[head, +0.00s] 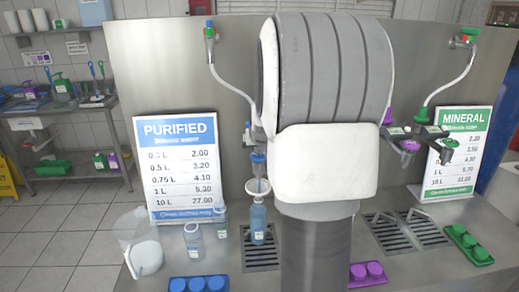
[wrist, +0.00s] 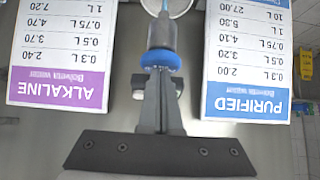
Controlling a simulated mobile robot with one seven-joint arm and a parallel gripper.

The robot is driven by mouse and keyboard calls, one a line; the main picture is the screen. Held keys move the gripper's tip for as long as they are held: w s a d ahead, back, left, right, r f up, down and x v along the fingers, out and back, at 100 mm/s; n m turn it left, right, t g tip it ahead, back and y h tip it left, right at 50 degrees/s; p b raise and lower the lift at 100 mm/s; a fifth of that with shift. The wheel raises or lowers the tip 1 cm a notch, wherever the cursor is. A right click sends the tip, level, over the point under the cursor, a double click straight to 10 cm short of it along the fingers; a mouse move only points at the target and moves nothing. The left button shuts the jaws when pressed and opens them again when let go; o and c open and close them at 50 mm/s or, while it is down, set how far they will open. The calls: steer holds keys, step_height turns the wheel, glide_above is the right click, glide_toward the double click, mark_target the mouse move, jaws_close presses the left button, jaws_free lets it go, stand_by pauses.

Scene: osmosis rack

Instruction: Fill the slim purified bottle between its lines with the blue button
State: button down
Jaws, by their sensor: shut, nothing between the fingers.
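A slim clear bottle (head: 258,222) with a label stands upright on the drain grate under the purified tap. A funnel (head: 257,187) sits at its mouth. The tap's nozzle with a blue collar (head: 257,158) is above the funnel. The water level and the lines are too small to read. In the wrist view, my gripper (wrist: 158,92) is shut and empty, with its fingertips at or just by a blue ring (wrist: 160,60) on a grey tap body. I cannot tell whether they touch. My arm hides the gripper in the head view.
Other clear bottles (head: 193,245) and a white-filled jug (head: 143,250) stand left of the grate. Blue caps (head: 198,284) are in front. The PURIFIED sign (head: 180,168) stands behind. In the wrist view, an ALKALINE sign (wrist: 62,52) is left of the gripper.

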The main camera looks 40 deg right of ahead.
mark_target(259, 157)
step_height(259, 157, up, 4)
steer(key=shift+r+p, duration=0.15)
steer(key=shift+p, duration=0.8)
steer(key=b+v, duration=0.2)
steer(key=v, duration=0.7)
steer(key=shift+s+a, duration=0.15)
steer(key=shift+s, duration=0.15)
